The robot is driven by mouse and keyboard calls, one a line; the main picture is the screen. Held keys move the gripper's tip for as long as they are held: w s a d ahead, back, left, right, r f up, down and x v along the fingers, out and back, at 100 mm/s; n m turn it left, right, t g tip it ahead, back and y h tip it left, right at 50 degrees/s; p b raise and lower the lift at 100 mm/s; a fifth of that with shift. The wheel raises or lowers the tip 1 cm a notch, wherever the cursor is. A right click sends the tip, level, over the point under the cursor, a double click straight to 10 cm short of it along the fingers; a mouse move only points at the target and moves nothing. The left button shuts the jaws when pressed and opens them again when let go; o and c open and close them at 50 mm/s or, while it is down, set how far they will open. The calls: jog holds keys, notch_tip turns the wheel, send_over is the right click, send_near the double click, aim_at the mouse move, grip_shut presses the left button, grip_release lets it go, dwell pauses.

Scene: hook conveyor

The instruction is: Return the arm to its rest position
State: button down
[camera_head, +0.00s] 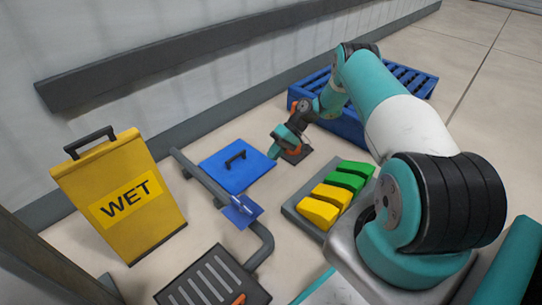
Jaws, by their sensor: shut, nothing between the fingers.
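My arm (400,118), teal and white with black joints, reaches up from the lower right and bends over at its elbow. Its wrist (291,132) hangs down in the middle of the view, between the blue panel and the blue slatted crate. My gripper (296,153), small and dark, is at the end of the wrist and points down. It is shut and holds nothing. Its fingertips are too small to make out clearly, and I cannot tell how far they are above the floor.
A blue panel with a black handle (238,166) lies left of my wrist. A grey tray (300,222) with green and yellow blocks is below it. A blue crate (410,78) stands behind my arm. A yellow WET sign (125,196), grey pipe rail (200,176) and dark grate (212,283) are left.

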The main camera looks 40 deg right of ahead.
dwell(0.4)
jog(key=s+a+r+n+h+p, duration=0.1)
jog(key=a+r+p, duration=0.1)
jog(key=a+r, duration=0.65)
jog(key=s+a+r+n+g+h+p, duration=0.15)
jog(key=a+r, duration=0.25)
jog(key=r, duration=0.9)
jog(key=a+r+n+h+p, duration=0.1)
jog(key=a+r+n+p, duration=0.1)
jog(key=a+r, duration=0.6)
jog(key=s+a+r+n+p, duration=0.1)
jog(key=s+a+r, duration=0.2)
jog(key=s+r, duration=0.35)
jog(key=s+a+r+n+p, duration=0.1)
jog(key=s+a+r, duration=0.2)
jog(key=s+r, duration=0.35)
jog(key=s+a+r+n+h+p, duration=0.1)
jog(key=s+r+n+h+p, duration=0.2)
jog(key=s, duration=1)
notch_tip(320, 180, up, 39)
jog(key=m+y+p, duration=0.1)
jog(key=p, duration=3.6)
jog(key=shift+m+t+p, duration=0.3)
jog(key=shift+m+t, duration=0.05)
jog(key=shift+t, duration=0.1)
jog(key=shift+s, duration=0.1)
